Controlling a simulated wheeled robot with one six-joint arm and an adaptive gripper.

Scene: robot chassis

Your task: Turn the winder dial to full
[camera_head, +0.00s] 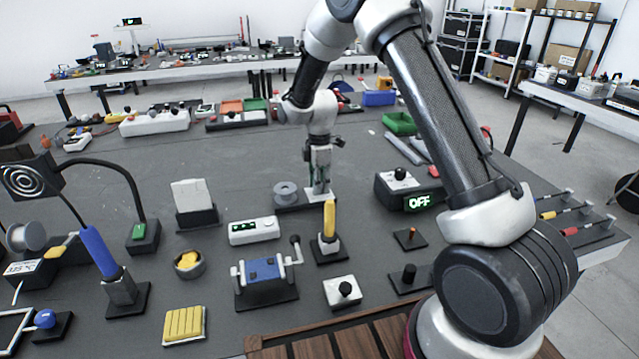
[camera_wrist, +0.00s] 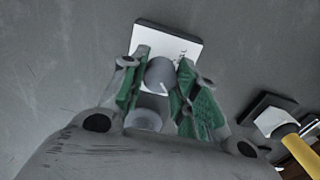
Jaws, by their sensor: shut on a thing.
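The winder dial (camera_wrist: 159,73) is a round grey knob with a pale pointer mark, standing on a white plate (camera_wrist: 178,42) with a dark edge. My gripper (camera_wrist: 160,78) has its green-padded fingers shut on the dial, one on each side. In the head view my gripper (camera_head: 319,186) points straight down over the white plate (camera_head: 327,196), and its fingers hide the dial. A grey spool (camera_head: 286,189) stands on the dark base just left of the fingers. Small marks on the plate are too blurred to read.
A yellow-handled tool (camera_head: 329,218) stands in a holder close in front of the winder. A box with a green OFF display (camera_head: 408,190) is to the right, and a white device with a green display (camera_head: 254,230) is front left. The mat behind is mostly clear.

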